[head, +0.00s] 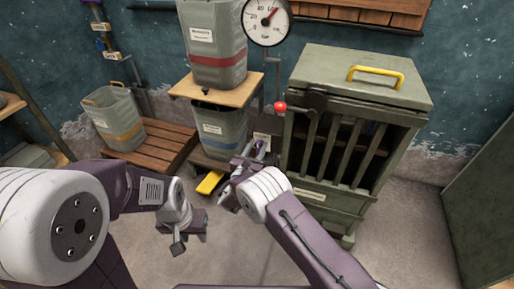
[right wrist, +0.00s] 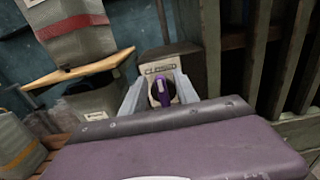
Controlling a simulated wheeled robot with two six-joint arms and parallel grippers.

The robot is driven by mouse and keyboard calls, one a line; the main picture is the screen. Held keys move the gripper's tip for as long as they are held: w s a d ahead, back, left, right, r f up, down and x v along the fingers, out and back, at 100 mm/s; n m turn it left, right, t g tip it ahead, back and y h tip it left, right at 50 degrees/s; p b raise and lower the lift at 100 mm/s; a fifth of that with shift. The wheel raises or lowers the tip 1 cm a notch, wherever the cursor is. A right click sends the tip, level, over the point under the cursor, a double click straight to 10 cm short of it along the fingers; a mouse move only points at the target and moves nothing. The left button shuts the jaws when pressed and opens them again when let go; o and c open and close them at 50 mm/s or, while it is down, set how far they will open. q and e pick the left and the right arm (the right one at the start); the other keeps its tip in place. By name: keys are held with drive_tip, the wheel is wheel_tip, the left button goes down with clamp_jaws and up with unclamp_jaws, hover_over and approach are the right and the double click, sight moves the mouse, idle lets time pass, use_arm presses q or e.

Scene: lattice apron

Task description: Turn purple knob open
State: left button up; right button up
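The purple knob (right wrist: 160,92) sits on a dark round base below a small printed label plate, on the left side of the green cabinet. In the head view the knob (head: 261,146) is small and partly behind my right gripper (head: 246,158). In the right wrist view my right gripper (right wrist: 158,88) is open, with one finger on each side of the knob and gaps showing. I cannot tell whether the fingertips reach past it. My left gripper (head: 188,240) hangs low at the left, away from the knob; its finger opening is unclear.
The green cabinet (head: 368,88) with slatted front and yellow handle stands right of the knob. A red-tipped lever (head: 280,106) and a gauge (head: 267,18) are above. Bins (head: 222,128) and a yellow pedal (head: 209,182) are left. Floor at front right is clear.

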drive_tip(key=shift+s, duration=0.1)
clamp_jaws()
